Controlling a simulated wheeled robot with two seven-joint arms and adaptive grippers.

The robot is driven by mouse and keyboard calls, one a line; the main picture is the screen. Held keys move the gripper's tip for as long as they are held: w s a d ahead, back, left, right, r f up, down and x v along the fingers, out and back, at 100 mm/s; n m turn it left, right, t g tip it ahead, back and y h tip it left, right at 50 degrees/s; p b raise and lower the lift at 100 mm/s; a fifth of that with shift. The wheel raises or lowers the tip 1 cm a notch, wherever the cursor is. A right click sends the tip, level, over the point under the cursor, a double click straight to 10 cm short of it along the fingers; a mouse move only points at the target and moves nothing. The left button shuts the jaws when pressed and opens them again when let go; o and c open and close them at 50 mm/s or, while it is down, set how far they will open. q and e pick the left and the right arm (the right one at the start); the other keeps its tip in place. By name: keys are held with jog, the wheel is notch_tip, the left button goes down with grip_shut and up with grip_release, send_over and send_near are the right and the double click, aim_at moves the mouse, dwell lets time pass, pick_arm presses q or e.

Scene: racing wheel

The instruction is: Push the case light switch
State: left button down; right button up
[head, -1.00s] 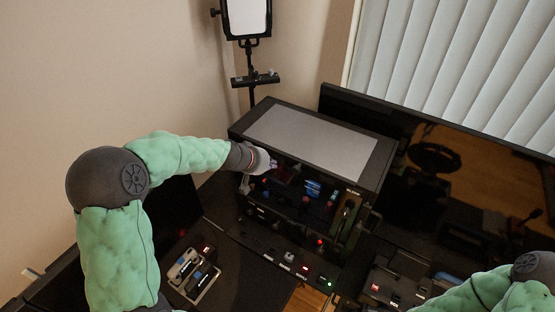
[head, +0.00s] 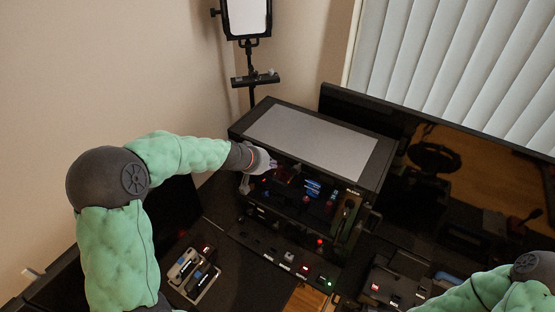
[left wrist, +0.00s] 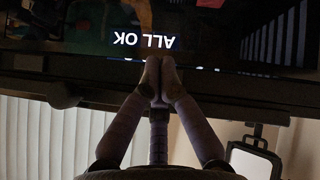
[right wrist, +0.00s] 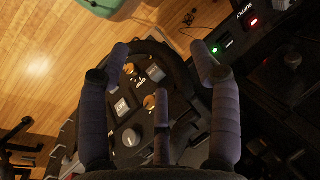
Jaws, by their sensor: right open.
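The dark case (head: 310,150) stands in the middle of the head view, with a grey panel on top and an open-looking front full of coloured parts. My left gripper (head: 268,163) is at the upper left of that front. In the left wrist view its fingertips (left wrist: 158,68) are together with nothing seen between them, close to an upside-down lit "ALL OK" text (left wrist: 144,40). I cannot tell whether they touch the case. I cannot make out the light switch. In the right wrist view my right gripper (right wrist: 163,60) is open and empty above a round control with knobs.
A switch panel (head: 283,256) with small lit buttons runs below the case front. A dark monitor (head: 470,170) stands to the right. A box with levers (head: 193,275) lies at lower left. A light stand (head: 250,75) rises behind the case.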

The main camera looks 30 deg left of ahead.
pick_arm(q)
jog(key=shift+w, duration=0.15)
jog(key=shift+w, duration=0.4)
dwell(0.4)
jog(key=shift+s+b, duration=0.4)
jog(key=shift+s, duration=0.2)
jog(key=s+b, duration=0.3)
jog(key=s, duration=0.3)
jog(key=shift+a, duration=0.2)
